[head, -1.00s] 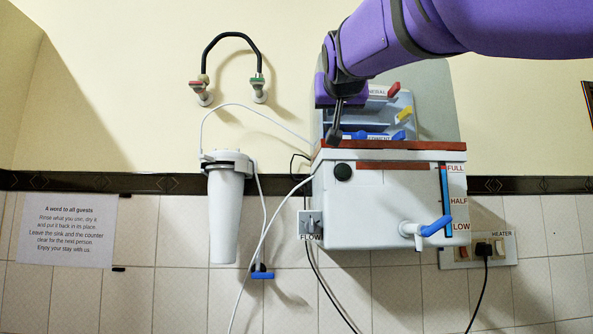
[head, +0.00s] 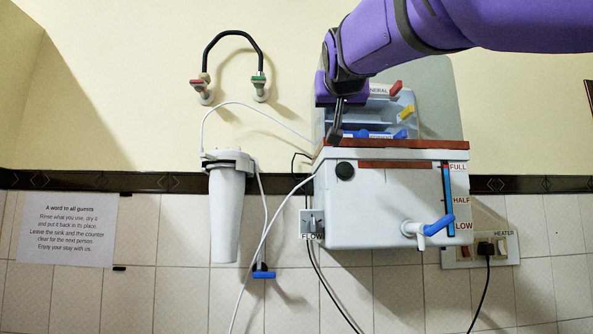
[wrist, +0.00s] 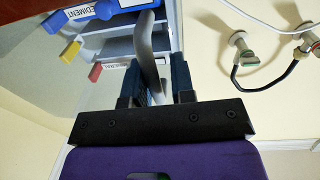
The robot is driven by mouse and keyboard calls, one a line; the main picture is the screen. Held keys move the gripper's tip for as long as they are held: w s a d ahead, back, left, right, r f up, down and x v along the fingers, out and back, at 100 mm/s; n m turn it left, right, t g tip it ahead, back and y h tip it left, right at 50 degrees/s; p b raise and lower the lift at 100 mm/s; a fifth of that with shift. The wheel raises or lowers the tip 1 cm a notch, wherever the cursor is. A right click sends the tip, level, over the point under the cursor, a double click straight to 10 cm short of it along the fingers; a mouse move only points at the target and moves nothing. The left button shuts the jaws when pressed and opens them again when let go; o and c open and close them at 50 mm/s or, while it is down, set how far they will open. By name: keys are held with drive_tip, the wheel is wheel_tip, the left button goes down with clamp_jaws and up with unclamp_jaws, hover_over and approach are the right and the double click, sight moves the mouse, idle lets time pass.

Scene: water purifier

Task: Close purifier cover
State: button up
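The white purifier (head: 384,205) hangs on the tiled wall, with brown-red strips along its upper edge. Its top is open. A grey panel (head: 440,105), seemingly the raised cover, stands upright behind it. In front of the panel is a pale shelved part (head: 368,113) with coloured tabs, labelled in part "GENERAL"; it also shows in the wrist view (wrist: 117,48). My gripper (head: 336,132) points down at the left end of the opening. In the wrist view its two dark fingers (wrist: 156,85) stand apart. A curved grey strip (wrist: 150,50) runs between them; I cannot tell if they touch it.
A white filter canister (head: 227,212) hangs left of the purifier, with white tubes looping across. Two taps joined by a black hose (head: 232,34) are above it. A blue-handled spigot (head: 430,228) sticks out in front. A socket panel (head: 470,250) is at lower right.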

drive_tip(key=s, duration=1)
drive_tip(key=shift+s+a, duration=0.2)
drive_tip(key=shift+a, duration=0.05)
drive_tip(key=s+d+f+g, duration=0.4)
drive_tip(key=d+f, duration=0.3)
drive_tip(key=f, duration=0.8)
drive_tip(key=s+d+f+g, duration=0.4)
drive_tip(key=s+d+f, duration=0.3)
drive_tip(key=f, duration=0.9)
drive_tip(key=s+d+f+g, duration=0.4)
drive_tip(key=s+d+f, duration=0.2)
drive_tip(key=f, duration=0.9)
drive_tip(key=shift+s+d+f+g+y, duration=0.2)
drive_tip(key=shift+d+f+g+y, duration=0.15)
drive_tip(key=shift+d, duration=0.2)
